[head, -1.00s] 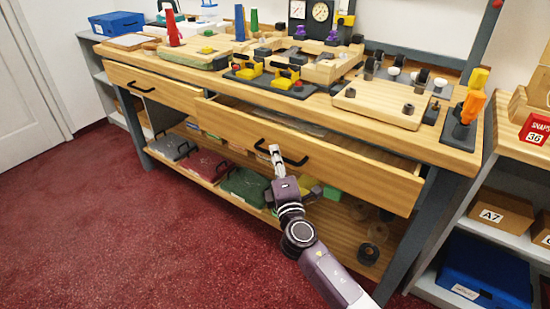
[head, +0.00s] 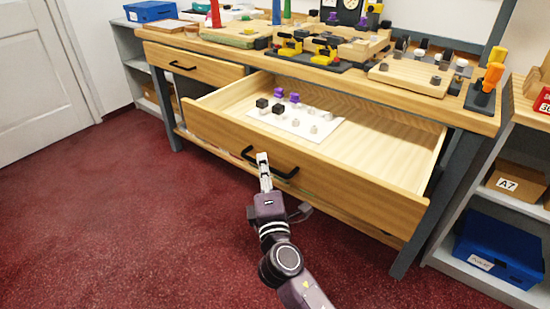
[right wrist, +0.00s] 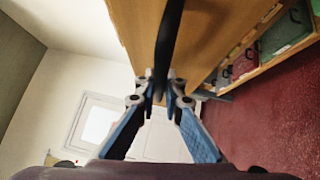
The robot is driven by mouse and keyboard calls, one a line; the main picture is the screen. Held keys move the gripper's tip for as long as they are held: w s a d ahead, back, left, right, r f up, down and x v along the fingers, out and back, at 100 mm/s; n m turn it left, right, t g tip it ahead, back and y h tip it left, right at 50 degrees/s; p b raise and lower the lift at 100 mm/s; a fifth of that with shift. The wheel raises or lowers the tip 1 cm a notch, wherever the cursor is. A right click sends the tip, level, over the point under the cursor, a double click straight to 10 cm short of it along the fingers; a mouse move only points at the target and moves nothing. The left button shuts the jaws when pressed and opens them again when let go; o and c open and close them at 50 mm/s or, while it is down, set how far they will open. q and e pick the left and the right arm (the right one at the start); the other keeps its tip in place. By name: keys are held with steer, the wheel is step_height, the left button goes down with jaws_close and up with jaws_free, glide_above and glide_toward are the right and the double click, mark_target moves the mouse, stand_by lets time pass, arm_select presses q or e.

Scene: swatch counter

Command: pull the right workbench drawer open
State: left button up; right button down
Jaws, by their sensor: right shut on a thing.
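The right workbench drawer (head: 330,183) is pulled well out, and its inside shows in the head view. Its black bar handle (head: 284,172) is on the front panel. My right gripper (head: 263,160) is at the left part of this handle. In the right wrist view my right gripper (right wrist: 160,88) has its fingers closed on either side of the dark handle bar (right wrist: 172,35), against the wooden drawer front (right wrist: 205,35). My left gripper is not in view.
Inside the drawer a white sheet (head: 305,130) carries small black, purple and grey pieces. The left drawer (head: 190,65) is shut. A shelf with a blue bin (head: 490,245) stands at the right. Red carpet (head: 130,220) is clear at the front left.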

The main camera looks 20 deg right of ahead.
steer(key=s+a, duration=0.2)
steer(key=a, duration=0.1)
steer(key=shift+s+f, duration=0.1)
steer(key=shift+s, duration=0.15)
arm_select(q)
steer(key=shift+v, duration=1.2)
arm_select(e)
steer(key=shift+s+a, duration=0.15)
steer(key=shift+a, duration=0.1)
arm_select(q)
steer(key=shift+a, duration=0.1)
arm_select(e)
steer(key=c, duration=2)
jaws_free()
steer(key=shift+c, duration=0.2)
steer(key=s+a+f, duration=0.1)
steer(key=s, duration=1)
steer(key=shift+s+a+f, duration=0.15)
steer(key=shift+s+f, duration=0.1)
steer(key=shift+s, duration=0.15)
